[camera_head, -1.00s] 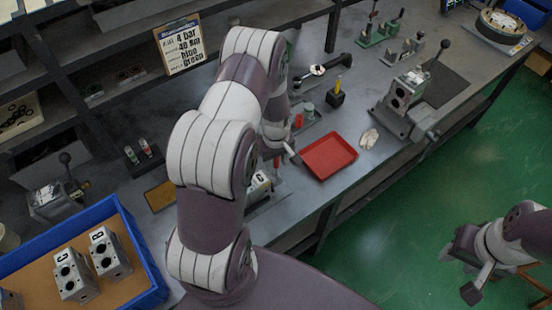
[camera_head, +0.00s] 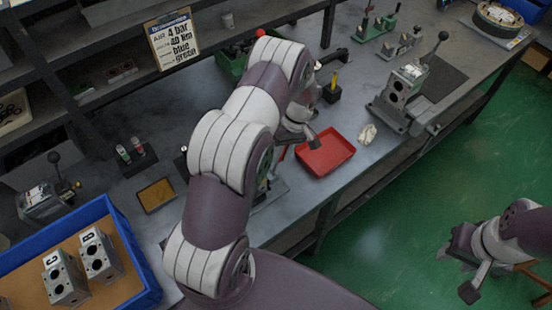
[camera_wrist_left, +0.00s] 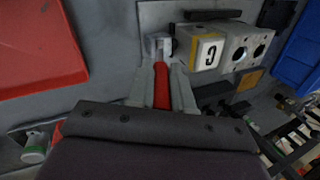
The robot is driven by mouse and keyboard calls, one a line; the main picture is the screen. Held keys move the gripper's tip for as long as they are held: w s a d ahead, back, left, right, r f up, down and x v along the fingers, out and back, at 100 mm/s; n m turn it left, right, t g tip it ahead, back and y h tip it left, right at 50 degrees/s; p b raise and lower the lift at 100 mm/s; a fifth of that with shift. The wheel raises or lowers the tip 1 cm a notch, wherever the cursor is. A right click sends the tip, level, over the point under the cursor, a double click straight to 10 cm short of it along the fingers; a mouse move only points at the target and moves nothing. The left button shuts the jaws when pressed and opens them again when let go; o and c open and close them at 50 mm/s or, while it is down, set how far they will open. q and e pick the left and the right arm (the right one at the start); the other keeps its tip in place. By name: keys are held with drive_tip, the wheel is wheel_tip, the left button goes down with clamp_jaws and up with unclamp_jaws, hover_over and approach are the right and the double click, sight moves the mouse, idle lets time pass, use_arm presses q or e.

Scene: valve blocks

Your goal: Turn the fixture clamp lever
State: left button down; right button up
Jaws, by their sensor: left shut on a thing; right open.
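The fixture clamp lever (camera_wrist_left: 162,85) has a red handle and shows in the left wrist view. My left gripper (camera_wrist_left: 162,74) is shut on that handle, a finger on each side. The lever's grey metal pivot (camera_wrist_left: 159,45) is just beyond the fingertips. Beside it, a grey valve block (camera_wrist_left: 219,50) with a white "C" label and a yellow edge sits in the fixture. In the head view my left arm hides the lever and most of the fixture (camera_head: 274,190). My right gripper (camera_head: 458,243) is open and empty, over the green floor at lower right.
A red tray (camera_head: 325,153) lies close to the fixture; it also shows in the left wrist view (camera_wrist_left: 35,45). A blue bin (camera_head: 140,262) with grey blocks stands at lower left. Another block fixture (camera_head: 402,95) stands at the right.

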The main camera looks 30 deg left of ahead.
use_arm(q)
drive_tip(key=shift+w, duration=0.1)
drive_tip(key=c, duration=1)
unclamp_jaws()
drive_tip(key=shift+d, duration=0.1)
drive_tip(key=shift+c, duration=0.2)
drive_tip(key=v, duration=0.3)
drive_tip(key=shift+p, duration=0.4)
drive_tip(key=p+v, duration=0.2)
drive_tip(key=p, duration=0.1)
drive_tip(key=shift+r, duration=0.45)
drive_tip(key=p+v, duration=0.7)
drive_tip(key=p, duration=0.3)
drive_tip(key=shift+w, duration=0.25)
